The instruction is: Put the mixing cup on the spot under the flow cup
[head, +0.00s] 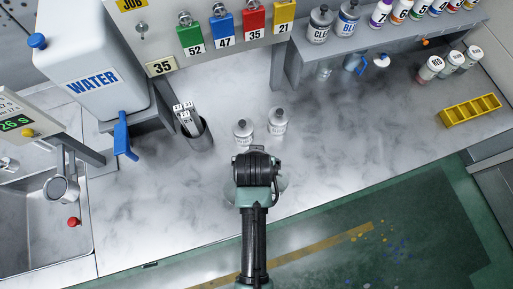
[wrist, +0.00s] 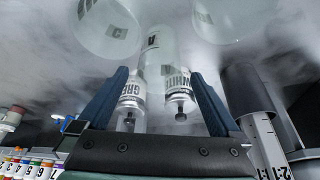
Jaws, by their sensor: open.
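Translucent cups with small dark letter marks show in the wrist view: one at upper left (wrist: 105,32), one in the middle (wrist: 155,45), one at upper right (wrist: 225,18). I cannot tell which is the mixing cup. In the head view my arm mostly covers them; pale rims show beside it. My gripper (wrist: 160,75) is open. The middle cup shows between its fingertips; contact is unclear. The gripper also shows in the head view (head: 257,152). The metal flow cup (head: 62,189) hangs from a bracket at far left, over the sink edge. The spot beneath it is not clearly visible.
Two capped bottles (head: 243,132) (head: 278,121) stand just beyond my gripper. A dark holder (head: 197,136) with labelled strips stands left of them. The water tank (head: 92,55) with its blue tap (head: 122,135) is at upper left. The left-middle counter is clear.

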